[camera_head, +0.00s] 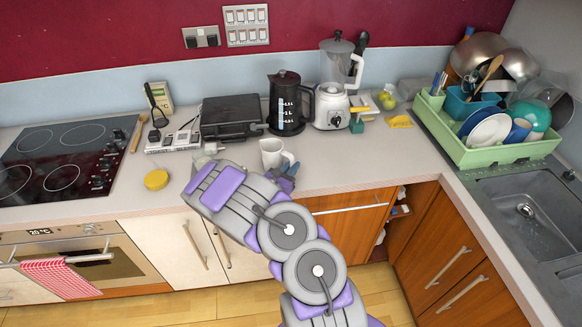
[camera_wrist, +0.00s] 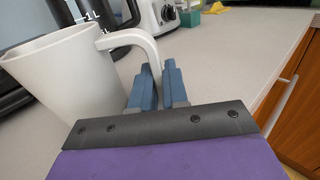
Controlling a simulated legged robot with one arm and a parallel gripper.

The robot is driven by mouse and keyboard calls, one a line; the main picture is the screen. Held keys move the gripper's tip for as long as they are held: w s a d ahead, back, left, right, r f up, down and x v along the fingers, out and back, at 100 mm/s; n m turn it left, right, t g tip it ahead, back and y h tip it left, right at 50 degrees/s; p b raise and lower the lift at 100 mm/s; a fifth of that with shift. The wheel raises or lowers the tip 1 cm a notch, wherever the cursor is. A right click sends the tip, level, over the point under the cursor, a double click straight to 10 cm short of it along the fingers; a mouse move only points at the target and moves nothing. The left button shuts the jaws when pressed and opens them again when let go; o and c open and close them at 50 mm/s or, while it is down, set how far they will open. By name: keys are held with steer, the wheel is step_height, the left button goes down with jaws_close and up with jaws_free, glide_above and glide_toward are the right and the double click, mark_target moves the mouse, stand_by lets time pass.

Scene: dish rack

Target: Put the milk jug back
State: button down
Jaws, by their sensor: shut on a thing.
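The white milk jug (camera_head: 271,151) stands upright at the counter's front, just beyond my gripper. It fills the left of the wrist view (camera_wrist: 65,75), its handle curving toward my fingers. My gripper (camera_head: 287,178) has blue-grey fingers, which show in the wrist view (camera_wrist: 160,85) at the handle, shut on it. The lower end of the handle is hidden behind the fingers. The jug's base is hidden behind the gripper, so I cannot tell whether it touches the counter.
Behind the jug are a black grill (camera_head: 231,116), a black kettle (camera_head: 286,105) and a white blender (camera_head: 333,103). A yellow lid (camera_head: 156,180) lies to the left. A green dish rack (camera_head: 482,153) stands by the sink (camera_head: 530,215). Counter right of the jug is clear.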

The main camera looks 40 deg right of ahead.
steer(key=shift+a+f, duration=0.1)
steer(key=shift+f, duration=0.05)
stand_by(0.3)
steer(key=c, duration=1.1)
jaws_free()
steer(key=shift+o, duration=0.2)
steer(key=shift+c, duration=0.2)
steer(key=c, duration=0.4)
steer(key=shift+o, duration=0.2)
steer(key=p+v, duration=0.5)
steer(key=v, duration=1)
steer(key=shift+s, duration=0.1)
stand_by(0.5)
